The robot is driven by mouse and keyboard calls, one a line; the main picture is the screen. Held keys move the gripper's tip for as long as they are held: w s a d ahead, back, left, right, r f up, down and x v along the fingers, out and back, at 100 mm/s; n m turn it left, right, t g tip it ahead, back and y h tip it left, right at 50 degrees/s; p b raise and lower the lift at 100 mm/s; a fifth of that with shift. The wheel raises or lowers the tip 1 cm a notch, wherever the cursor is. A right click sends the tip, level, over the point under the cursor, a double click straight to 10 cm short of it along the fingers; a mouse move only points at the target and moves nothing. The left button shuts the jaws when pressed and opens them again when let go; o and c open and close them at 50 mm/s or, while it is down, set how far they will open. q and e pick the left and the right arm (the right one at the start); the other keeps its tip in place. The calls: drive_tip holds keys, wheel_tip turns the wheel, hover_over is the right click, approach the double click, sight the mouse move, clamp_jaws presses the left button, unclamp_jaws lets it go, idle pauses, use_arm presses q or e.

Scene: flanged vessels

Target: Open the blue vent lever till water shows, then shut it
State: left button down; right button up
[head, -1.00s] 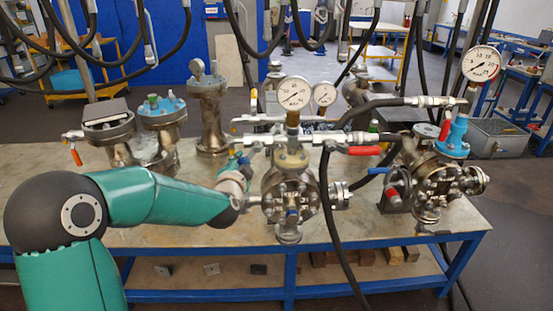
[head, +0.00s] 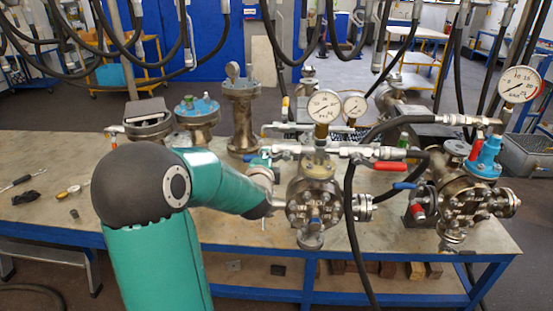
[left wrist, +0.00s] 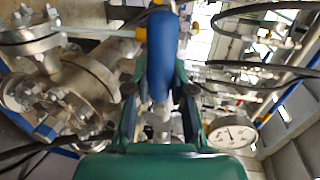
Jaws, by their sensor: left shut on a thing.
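My left gripper (left wrist: 160,105) is shut on a blue lever (left wrist: 162,55) in the left wrist view, with the lever's handle standing between the two fingers. In the head view my left arm reaches in from the left to the middle vessel, and the gripper (head: 262,160) is mostly hidden behind its own wrist. The middle flanged vessel (head: 313,205) carries a pressure gauge (head: 324,107) on top. No water can be made out in either view. My right gripper is not in view.
A hose runs from the red-handled valve (head: 390,166) down past the bench front. Another blue lever (head: 405,186) is near the right vessel (head: 465,205). Several flanged vessels stand at the back left of the bench (head: 60,200). Small tools lie at its left end.

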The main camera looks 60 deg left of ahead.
use_arm(q)
drive_tip(key=shift+w+r, duration=0.15)
drive_tip(key=c, duration=1.5)
unclamp_jaws()
drive_tip(key=o, duration=0.5)
drive_tip(key=shift+w, duration=0.25)
drive_tip(key=shift+s, duration=0.15)
drive_tip(key=shift+s, duration=0.1)
drive_tip(key=shift+d, duration=0.1)
drive_tip(key=v, duration=0.7)
drive_tip(key=shift+d, duration=0.2)
